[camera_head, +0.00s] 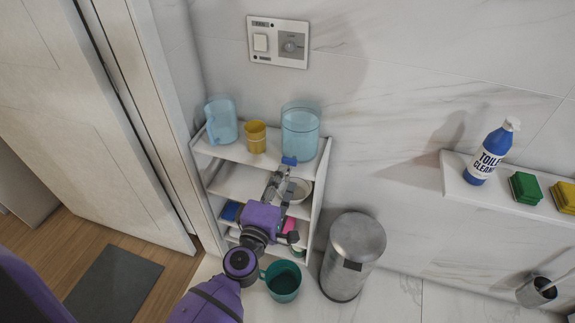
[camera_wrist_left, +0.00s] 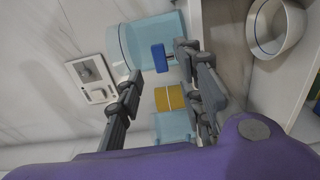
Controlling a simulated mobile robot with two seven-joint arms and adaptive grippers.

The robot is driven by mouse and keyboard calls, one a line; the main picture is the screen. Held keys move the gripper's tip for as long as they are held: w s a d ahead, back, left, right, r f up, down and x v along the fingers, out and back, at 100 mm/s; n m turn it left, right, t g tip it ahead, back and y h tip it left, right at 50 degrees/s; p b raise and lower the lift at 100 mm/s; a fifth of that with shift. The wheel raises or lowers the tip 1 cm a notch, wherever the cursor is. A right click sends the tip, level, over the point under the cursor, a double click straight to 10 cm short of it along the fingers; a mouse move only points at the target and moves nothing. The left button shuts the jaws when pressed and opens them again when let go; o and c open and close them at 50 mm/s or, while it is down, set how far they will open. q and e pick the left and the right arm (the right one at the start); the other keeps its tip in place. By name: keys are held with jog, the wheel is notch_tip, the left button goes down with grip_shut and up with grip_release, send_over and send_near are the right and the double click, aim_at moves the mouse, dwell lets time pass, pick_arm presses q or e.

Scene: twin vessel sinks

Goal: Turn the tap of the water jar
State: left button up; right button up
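The water jar (camera_head: 299,133) is a clear blue cylinder on the right of the shelf's top board. Its blue tap (camera_head: 289,161) sticks out at the front, low on the jar. In the left wrist view the jar (camera_wrist_left: 160,38) is at the top, with the blue tap (camera_wrist_left: 159,58) in front of it. My left gripper (camera_head: 281,172) is just in front of the tap. In the left wrist view its fingers (camera_wrist_left: 158,66) are apart, one on each side of the tap, with no clear contact. My right gripper is not in view.
On the top board stand a yellow cup (camera_head: 256,137) and a blue pitcher (camera_head: 221,121). A white bowl (camera_head: 299,190) sits one shelf below. On the floor are a green mug (camera_head: 283,281) and a metal bin (camera_head: 353,257). A door stands at left.

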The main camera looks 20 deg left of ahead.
aim_at(289, 163)
pick_arm(q)
jog(key=w, duration=0.6)
jog(key=shift+w, duration=0.1)
jog(key=shift+c, duration=0.3)
grip_shut()
